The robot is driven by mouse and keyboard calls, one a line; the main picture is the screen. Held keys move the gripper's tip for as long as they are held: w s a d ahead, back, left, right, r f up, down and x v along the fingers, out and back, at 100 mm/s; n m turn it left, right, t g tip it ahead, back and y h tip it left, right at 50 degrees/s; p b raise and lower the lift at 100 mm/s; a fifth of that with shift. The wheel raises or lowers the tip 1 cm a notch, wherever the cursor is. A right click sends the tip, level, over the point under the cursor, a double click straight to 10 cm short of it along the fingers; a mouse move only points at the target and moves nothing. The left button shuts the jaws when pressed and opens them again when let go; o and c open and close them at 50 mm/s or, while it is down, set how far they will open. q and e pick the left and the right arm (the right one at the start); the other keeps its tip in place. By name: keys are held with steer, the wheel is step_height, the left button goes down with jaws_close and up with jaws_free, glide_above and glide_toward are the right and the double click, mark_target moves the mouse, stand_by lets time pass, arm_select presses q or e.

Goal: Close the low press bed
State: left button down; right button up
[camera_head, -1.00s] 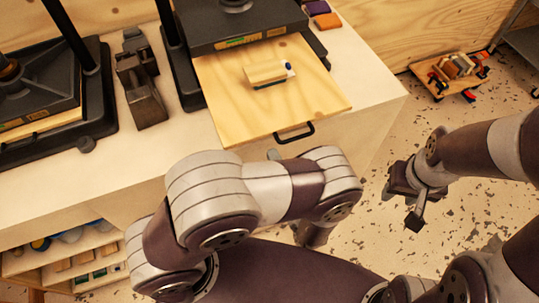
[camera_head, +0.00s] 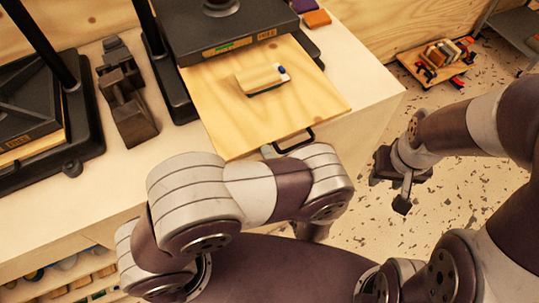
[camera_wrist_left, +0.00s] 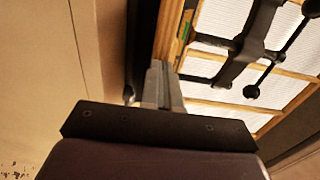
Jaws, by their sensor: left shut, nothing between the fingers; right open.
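The press bed (camera_head: 235,118) is a pale wooden board, pulled well out from under the dark press head (camera_head: 225,38). A black bar handle (camera_head: 297,143) sits on its front edge. A small pale block with a blue end (camera_head: 262,79) lies on the bed. My left gripper (camera_head: 268,151) shows only as a grey tip beside the left end of the handle. My forearm hides the rest, and I cannot tell if it touches. In the left wrist view its fingers (camera_wrist_left: 162,86) are shut and empty. My right gripper (camera_head: 391,194) is open and empty over the floor at right.
A second press (camera_head: 40,130) stands at left. A dark metal clamp-like tool (camera_head: 126,102) sits between the presses. Purple and orange blocks (camera_head: 317,18) lie behind. A board with several small items (camera_head: 440,62) is on the floor at right. The bench top (camera_head: 360,75) right of the bed is clear.

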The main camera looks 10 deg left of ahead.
mark_target(234, 93)
arm_select(q)
steer(key=b+x, duration=0.1)
steer(key=x, duration=1.9)
steer(key=shift+w+a+f, duration=0.1)
steer(key=shift+w+a, duration=0.05)
steer(key=shift+w, duration=0.05)
steer(key=shift+b+x, duration=0.3)
steer(key=shift+x, duration=0.55)
